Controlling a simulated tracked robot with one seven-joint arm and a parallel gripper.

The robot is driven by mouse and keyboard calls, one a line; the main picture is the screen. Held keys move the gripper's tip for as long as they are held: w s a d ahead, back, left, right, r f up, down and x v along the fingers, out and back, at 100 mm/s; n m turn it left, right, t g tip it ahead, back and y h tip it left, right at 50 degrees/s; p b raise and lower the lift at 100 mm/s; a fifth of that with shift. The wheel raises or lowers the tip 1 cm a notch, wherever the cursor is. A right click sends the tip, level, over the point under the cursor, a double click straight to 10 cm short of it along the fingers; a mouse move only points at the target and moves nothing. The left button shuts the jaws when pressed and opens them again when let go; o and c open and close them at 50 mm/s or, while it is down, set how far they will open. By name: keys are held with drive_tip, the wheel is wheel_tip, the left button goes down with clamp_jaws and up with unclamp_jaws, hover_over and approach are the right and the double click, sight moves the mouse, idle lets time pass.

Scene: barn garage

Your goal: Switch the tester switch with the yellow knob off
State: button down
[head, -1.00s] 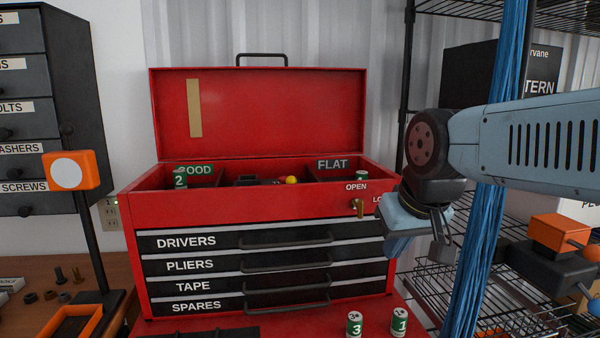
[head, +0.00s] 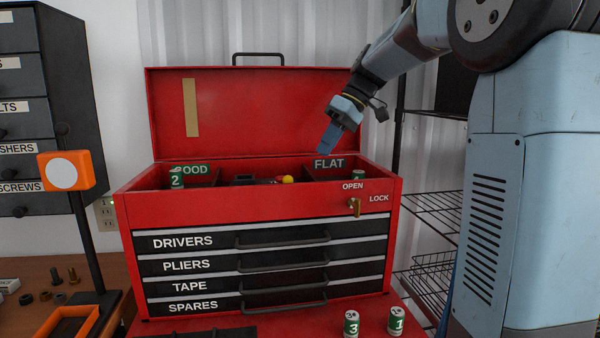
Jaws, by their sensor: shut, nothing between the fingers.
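A small yellow knob (head: 287,179) shows inside the open top of the red toolbox (head: 260,206), near the middle of the tray. Red and dark parts lie just left of it. The rest of the tester is hidden by the toolbox's front wall, so I cannot tell the switch's position. My gripper (head: 324,151) is shut and empty. It points down and left in front of the raised lid, up and right of the knob in the picture and apart from it. Its tips overlap the top of the FLAT label (head: 329,164).
Green cell 2 (head: 177,180) stands at the GOOD label (head: 198,170). Another green cell (head: 358,175) shows at the right. Cells 3 (head: 351,324) and 1 (head: 396,320) stand in front. A brass key (head: 354,206) sits in the lock. The raised lid (head: 265,110) stands behind.

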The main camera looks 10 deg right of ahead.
drive_tip(key=shift+n+g+y, duration=0.4)
drive_tip(key=shift+n+y, duration=0.2)
drive_tip(key=shift+n, duration=0.3)
drive_tip(key=w, duration=0.4)
drive_tip(key=shift+w+r, duration=0.25)
drive_tip(key=shift+f, duration=0.1)
drive_tip(key=x, duration=0.9)
drive_tip(key=shift+a+f, duration=0.25)
drive_tip(key=shift+f, duration=0.05)
drive_tip(key=shift+d, duration=0.2)
drive_tip(key=shift+s+a, duration=0.1)
drive_tip(key=shift+a, duration=0.05)
